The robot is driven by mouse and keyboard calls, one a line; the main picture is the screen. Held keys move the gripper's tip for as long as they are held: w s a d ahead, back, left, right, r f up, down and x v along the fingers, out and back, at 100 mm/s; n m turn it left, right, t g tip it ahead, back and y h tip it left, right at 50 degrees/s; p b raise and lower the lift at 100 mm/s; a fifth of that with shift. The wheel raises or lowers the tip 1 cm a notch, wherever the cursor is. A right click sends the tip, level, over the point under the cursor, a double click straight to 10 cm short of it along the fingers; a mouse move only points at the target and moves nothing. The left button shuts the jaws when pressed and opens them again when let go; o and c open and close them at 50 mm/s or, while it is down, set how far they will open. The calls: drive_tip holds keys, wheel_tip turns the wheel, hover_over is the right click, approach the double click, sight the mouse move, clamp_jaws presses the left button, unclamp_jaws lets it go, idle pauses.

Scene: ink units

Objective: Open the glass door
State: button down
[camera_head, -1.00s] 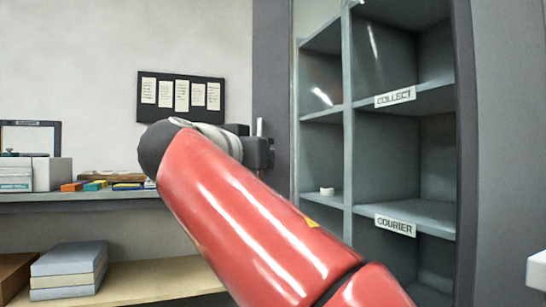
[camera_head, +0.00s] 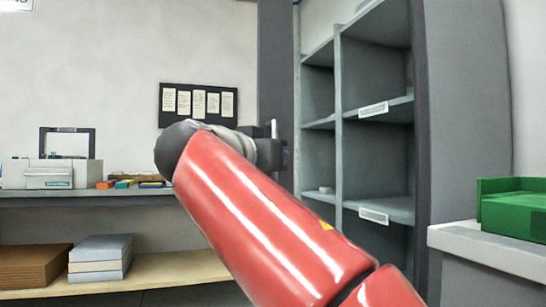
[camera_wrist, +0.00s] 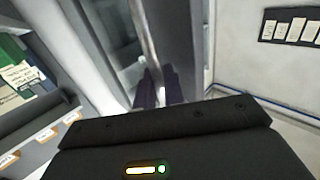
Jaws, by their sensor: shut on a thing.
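The glass door shows in the head view as a dark upright frame (camera_head: 275,60) at the left of the grey shelf unit. Its glass is hard to make out, and I cannot tell how far the door stands open. The door's handle (camera_head: 274,130) is a slim upright metal bar in front of that frame. My gripper (camera_head: 284,154) is at the handle, partly hidden behind my red arm. In the wrist view, the dark fingertips of my gripper (camera_wrist: 158,86) are shut around the lower part of the handle bar (camera_wrist: 144,38).
The shelf unit (camera_head: 377,145) has several compartments with labels. A white counter (camera_head: 490,252) with a green tray (camera_head: 515,215) stands at the right. A bench (camera_head: 100,193) with a printer-like box and stacked boxes lies left. A notice board (camera_head: 198,104) hangs on the wall.

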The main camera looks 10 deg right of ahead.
drive_tip(key=shift+d, duration=0.1)
drive_tip(key=c, duration=1.7)
unclamp_jaws()
drive_tip(key=v, duration=0.7)
drive_tip(key=shift+s+a, duration=0.25)
drive_tip(key=shift+s, duration=0.05)
